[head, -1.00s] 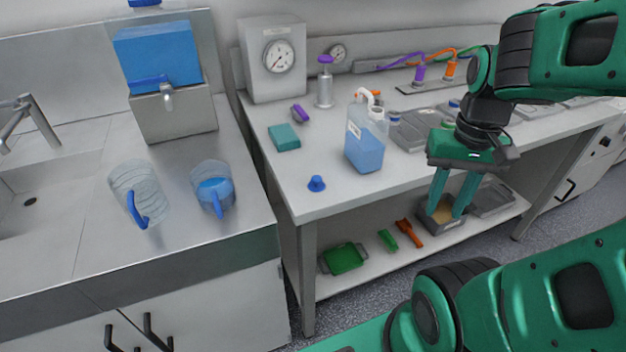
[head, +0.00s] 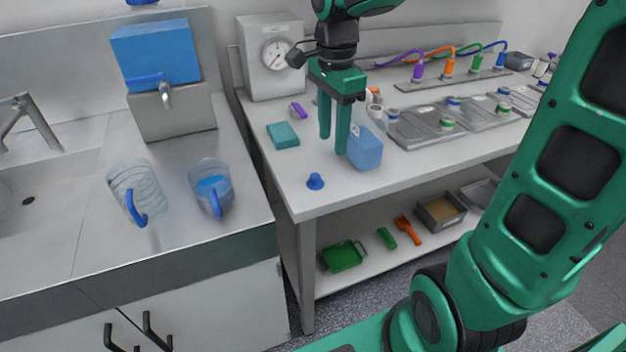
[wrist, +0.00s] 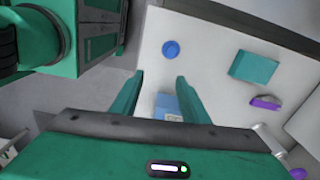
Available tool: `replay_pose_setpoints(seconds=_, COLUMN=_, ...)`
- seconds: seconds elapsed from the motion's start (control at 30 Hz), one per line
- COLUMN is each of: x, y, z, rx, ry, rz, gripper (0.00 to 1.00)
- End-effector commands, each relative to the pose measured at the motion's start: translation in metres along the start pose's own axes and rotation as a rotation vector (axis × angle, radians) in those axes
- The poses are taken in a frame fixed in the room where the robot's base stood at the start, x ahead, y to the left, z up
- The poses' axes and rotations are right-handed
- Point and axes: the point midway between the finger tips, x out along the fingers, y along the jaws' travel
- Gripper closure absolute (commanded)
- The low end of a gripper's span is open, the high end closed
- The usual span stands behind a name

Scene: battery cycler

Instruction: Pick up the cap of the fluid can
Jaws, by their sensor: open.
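The blue cap (head: 315,181) lies on the white bench near its front left corner, apart from the can. It also shows as a blue disc in the wrist view (wrist: 171,48), beyond my fingertips. My gripper (head: 332,150) is open and empty, above the bench in front of the can, hiding much of the can's upper part. In the wrist view my gripper (wrist: 158,75) has its two fingers apart, with part of the can (wrist: 168,104) showing between them.
A teal block (head: 283,135) and a purple item (head: 298,110) lie behind the cap. A gauge box (head: 270,60) stands at the back. Metal battery trays (head: 420,127) are to the right. Two pitchers (head: 210,188) stand on the left counter. The bench around the cap is clear.

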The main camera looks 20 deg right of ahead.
Motion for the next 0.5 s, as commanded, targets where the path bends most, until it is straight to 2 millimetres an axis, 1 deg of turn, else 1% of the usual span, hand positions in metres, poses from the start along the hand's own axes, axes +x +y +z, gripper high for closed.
replay_pose_setpoints(seconds=0.03, x=-0.001, y=-0.006, z=0.007, rx=0.024, ry=-0.005, rz=0.0, gripper=0.59)
replay_pose_setpoints(seconds=0.1, x=-0.001, y=-0.012, z=0.015, rx=0.057, ry=-0.01, rz=0.0, gripper=0.59)
replay_pose_setpoints(seconds=0.23, x=0.004, y=-0.016, z=0.021, rx=0.087, ry=-0.014, rz=0.002, gripper=0.59)
replay_pose_setpoints(seconds=0.5, x=0.042, y=-0.016, z=0.021, rx=0.092, ry=-0.014, rz=0.004, gripper=0.59)
